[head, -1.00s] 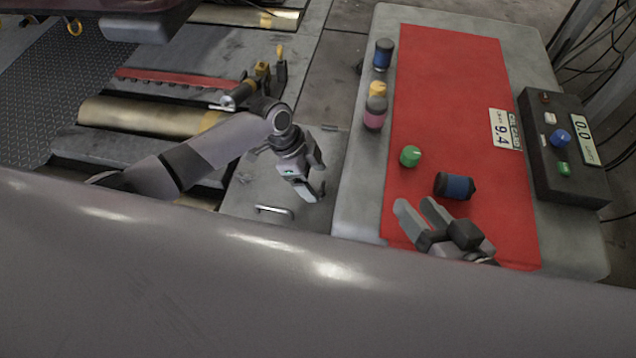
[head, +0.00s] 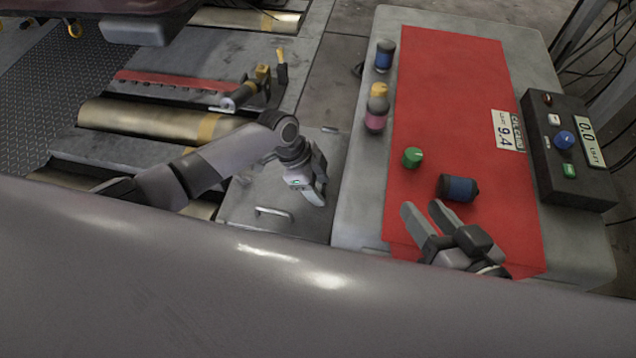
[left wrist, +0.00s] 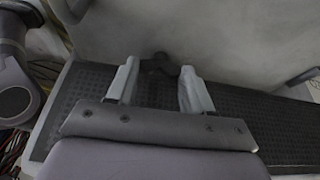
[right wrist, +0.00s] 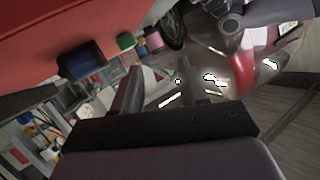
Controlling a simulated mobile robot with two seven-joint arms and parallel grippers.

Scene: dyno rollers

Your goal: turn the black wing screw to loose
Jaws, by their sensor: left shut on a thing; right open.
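The black wing screw (left wrist: 158,66) shows as a dark shape between the fingertips of my left gripper (left wrist: 158,80) in the left wrist view. The two light fingers stand on either side of it and are shut on it; the exact contact is too dark to see. In the head view my left gripper (head: 319,194) is over the grey plate left of the table, and it hides the screw there. My right gripper (head: 421,211) is open and empty above the front of the red mat. Its spread fingers also show in the right wrist view (right wrist: 165,85).
The table (head: 360,200) carries a red mat (head: 450,100), a green knob-like piece (head: 413,157), a blue-and-black cylinder (head: 458,188) and small bottles (head: 377,108). A black control box (head: 570,185) stands right. A plate handle (head: 273,212) is near my left gripper. Rollers (head: 140,118) lie left.

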